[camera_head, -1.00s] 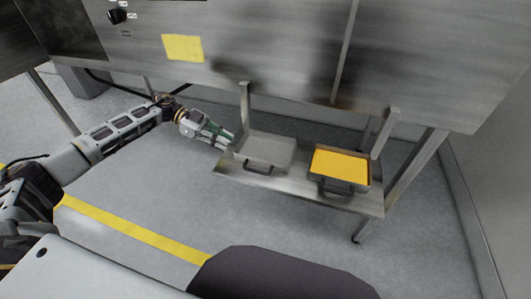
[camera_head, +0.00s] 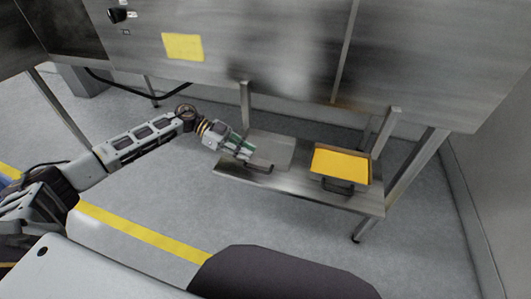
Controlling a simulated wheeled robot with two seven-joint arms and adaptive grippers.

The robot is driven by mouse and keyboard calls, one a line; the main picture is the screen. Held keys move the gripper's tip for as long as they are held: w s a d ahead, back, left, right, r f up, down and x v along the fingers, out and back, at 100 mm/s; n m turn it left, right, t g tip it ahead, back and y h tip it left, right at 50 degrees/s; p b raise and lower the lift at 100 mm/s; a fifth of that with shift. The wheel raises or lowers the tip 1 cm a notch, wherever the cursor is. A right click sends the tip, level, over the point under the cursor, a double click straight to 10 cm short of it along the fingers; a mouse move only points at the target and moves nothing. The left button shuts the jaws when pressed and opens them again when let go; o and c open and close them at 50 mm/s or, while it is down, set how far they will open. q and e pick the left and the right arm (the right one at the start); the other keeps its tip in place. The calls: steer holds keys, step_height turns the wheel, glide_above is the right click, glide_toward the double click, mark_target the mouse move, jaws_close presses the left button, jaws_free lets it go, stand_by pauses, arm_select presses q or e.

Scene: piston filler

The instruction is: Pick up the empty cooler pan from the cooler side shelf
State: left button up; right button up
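The empty grey cooler pan (camera_head: 276,150) sits on the left part of the low metal side shelf (camera_head: 290,189), with its dark handle (camera_head: 261,168) at the front. My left gripper (camera_head: 248,153) comes in from the left. It overlaps the pan's left front corner in the view, its fingertips just above and left of the handle. The fingers look apart, with green pads showing between them. I cannot tell whether they touch the pan. My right gripper is not in view.
A second pan with yellow contents (camera_head: 341,165) stands to the right on the same shelf, its handle (camera_head: 338,186) facing front. The large steel cooler body (camera_head: 280,50) overhangs the shelf. A shelf post (camera_head: 246,104) rises behind the empty pan. The floor in front is clear.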

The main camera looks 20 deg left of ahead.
mark_target(260, 159)
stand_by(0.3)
arm_select(q)
steer(key=shift+d+f, duration=0.25)
steer(key=shift+d, duration=0.35)
steer(key=x, duration=0.3)
steer(key=shift+d+f, duration=0.1)
steer(key=shift+d, duration=0.15)
steer(key=shift+d+f, duration=0.15)
steer(key=shift+d, duration=0.15)
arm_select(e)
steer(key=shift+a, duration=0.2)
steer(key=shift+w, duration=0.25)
arm_select(q)
jaws_close()
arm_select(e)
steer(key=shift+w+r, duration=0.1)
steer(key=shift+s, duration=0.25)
